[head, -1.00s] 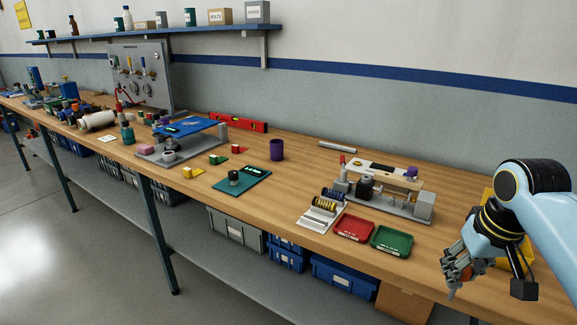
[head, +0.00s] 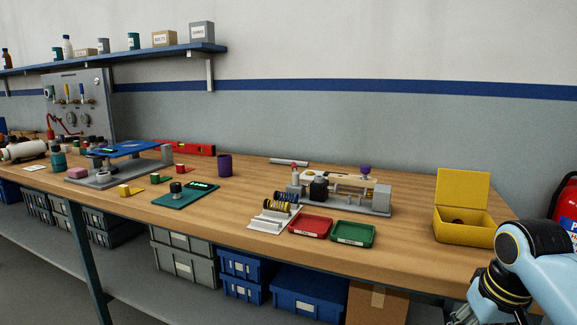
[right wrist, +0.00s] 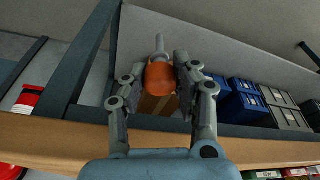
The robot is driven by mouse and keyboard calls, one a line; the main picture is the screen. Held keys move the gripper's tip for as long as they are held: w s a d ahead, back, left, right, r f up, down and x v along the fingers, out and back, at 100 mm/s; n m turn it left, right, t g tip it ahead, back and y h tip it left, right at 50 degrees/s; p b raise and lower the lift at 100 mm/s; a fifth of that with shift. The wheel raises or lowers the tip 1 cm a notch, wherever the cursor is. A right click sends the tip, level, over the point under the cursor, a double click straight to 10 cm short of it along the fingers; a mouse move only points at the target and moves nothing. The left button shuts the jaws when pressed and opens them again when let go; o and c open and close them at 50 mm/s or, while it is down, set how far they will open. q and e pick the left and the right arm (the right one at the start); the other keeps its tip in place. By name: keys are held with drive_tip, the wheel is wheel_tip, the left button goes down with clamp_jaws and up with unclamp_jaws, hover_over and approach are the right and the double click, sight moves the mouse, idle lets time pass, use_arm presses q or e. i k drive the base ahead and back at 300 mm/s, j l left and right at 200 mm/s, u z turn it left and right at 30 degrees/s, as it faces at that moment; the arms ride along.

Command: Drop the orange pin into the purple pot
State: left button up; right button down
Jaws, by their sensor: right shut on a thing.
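The purple pot (head: 224,165) stands upright on the workbench, left of the middle in the head view. The orange pin (right wrist: 160,78) shows in the right wrist view, with an orange body and a grey tip. My right gripper (right wrist: 158,85) is shut on it, one finger on each side. In the head view the right gripper (head: 466,315) is at the bottom right, mostly cut off by the frame edge, in front of the bench edge and far from the pot. The pin cannot be made out there. My left gripper is not in view.
A test rig (head: 345,190), a red tray (head: 310,227), a green tray (head: 353,235) and an open yellow box (head: 465,228) stand on the bench between the right gripper and the pot. A teal scale plate (head: 187,195) lies left of them. Bins fill the shelf below.

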sight(226, 175)
drive_tip(key=i+j+z, duration=0.15)
drive_tip(key=j+z, duration=0.2)
drive_tip(key=j, duration=0.35)
drive_tip(key=i+j+z, duration=0.1)
drive_tip(key=j+z, duration=0.3)
drive_tip(key=j, duration=0.3)
drive_tip(key=k+j+z, duration=0.1)
drive_tip(key=j+z, duration=0.15)
drive_tip(key=j, duration=2.9)
